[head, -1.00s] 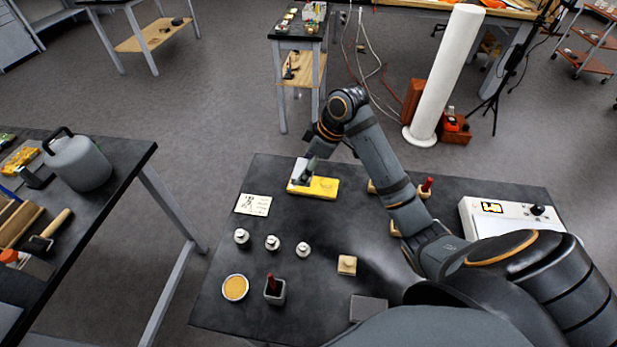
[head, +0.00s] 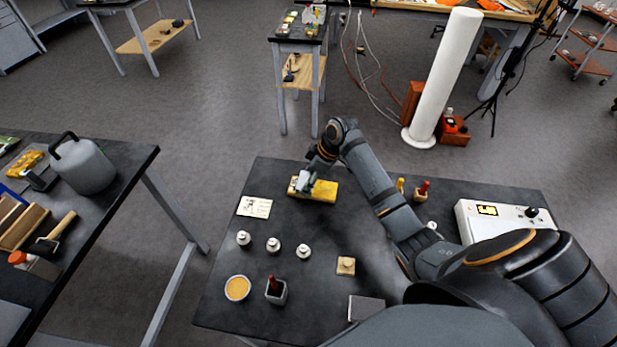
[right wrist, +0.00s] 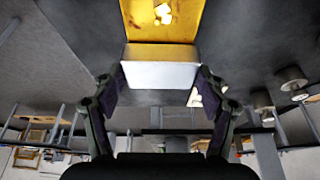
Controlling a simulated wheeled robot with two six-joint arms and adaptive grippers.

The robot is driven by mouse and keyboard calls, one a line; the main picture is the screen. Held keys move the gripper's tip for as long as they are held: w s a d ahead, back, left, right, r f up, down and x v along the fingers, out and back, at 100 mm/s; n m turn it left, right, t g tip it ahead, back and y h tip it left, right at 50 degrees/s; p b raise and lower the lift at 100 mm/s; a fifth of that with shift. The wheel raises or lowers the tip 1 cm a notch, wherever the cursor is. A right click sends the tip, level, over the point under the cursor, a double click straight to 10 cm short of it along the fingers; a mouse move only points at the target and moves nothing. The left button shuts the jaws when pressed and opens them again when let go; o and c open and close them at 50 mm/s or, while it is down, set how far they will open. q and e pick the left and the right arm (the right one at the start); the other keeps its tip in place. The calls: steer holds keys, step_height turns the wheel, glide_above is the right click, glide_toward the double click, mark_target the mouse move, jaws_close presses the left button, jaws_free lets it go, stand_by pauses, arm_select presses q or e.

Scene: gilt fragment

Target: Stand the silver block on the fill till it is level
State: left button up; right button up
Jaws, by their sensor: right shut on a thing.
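My right gripper (head: 307,178) is over the left end of a yellow gilt board (head: 326,190) that lies flat at the back of the dark table. In the right wrist view, the gripper (right wrist: 160,88) has one finger on each side of a silver block (right wrist: 157,76) and is shut on it. The block's upper face looks gold-brown there. The gilt board (right wrist: 135,22) shows just beyond the block, with a pale, uneven patch of fill (right wrist: 163,14) on it. I cannot tell whether the block touches the board. My left gripper is not in view.
The dark table (head: 330,240) also holds a printed card (head: 254,207), several small weights (head: 273,245), an amber dish (head: 237,288), a grey cup (head: 276,291), a small wooden block (head: 346,266), a grey slab (head: 366,307) and a white device (head: 495,217).

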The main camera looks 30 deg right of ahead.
steer(key=o, duration=1.4)
steer(key=b+v, duration=0.1)
steer(key=v, duration=1.1)
steer(key=shift+b, duration=0.4)
steer(key=shift+r, duration=0.1)
